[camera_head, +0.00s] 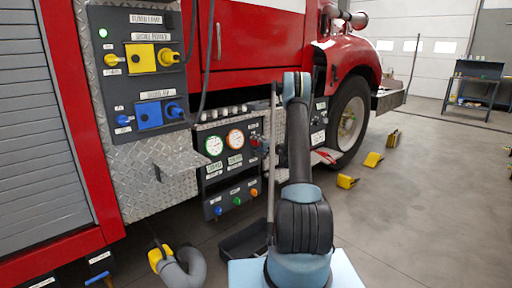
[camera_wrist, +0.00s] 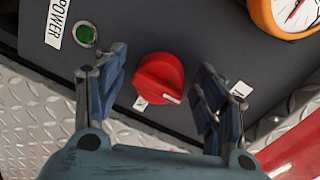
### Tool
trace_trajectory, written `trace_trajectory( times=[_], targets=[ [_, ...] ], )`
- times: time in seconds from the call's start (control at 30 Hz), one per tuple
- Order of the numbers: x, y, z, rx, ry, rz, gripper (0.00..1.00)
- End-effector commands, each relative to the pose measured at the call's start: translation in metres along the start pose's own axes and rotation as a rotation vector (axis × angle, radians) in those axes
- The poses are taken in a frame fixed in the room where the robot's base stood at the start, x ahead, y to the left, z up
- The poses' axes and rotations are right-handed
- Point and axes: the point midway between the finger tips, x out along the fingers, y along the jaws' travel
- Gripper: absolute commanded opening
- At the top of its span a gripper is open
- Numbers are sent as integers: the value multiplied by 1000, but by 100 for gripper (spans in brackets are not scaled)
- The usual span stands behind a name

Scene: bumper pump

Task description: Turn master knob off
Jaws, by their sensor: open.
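The red master knob (camera_wrist: 159,79) sits on a dark panel in the wrist view, with a white mark on its lower right edge. My gripper (camera_wrist: 160,92) is open, with one finger on each side of the knob. The fingers look apart from it, with a gap on both sides. The head view shows a small red knob (camera_head: 255,142) on the truck's pump panel, just left of my arm. My gripper is hidden behind my arm in the head view.
A green light (camera_wrist: 86,34) beside a POWER label and an orange-rimmed gauge (camera_wrist: 290,14) are near the knob. Diamond plate borders the panel.

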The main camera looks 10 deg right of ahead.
Motion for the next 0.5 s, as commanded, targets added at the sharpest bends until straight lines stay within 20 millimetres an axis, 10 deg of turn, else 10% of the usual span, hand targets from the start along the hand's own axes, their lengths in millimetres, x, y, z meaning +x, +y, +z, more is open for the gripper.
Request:
trace_trajectory(
  times=[0.5],
  targets=[
    [-69, 1, -1, 0, 3, 1, 64]
  ],
)
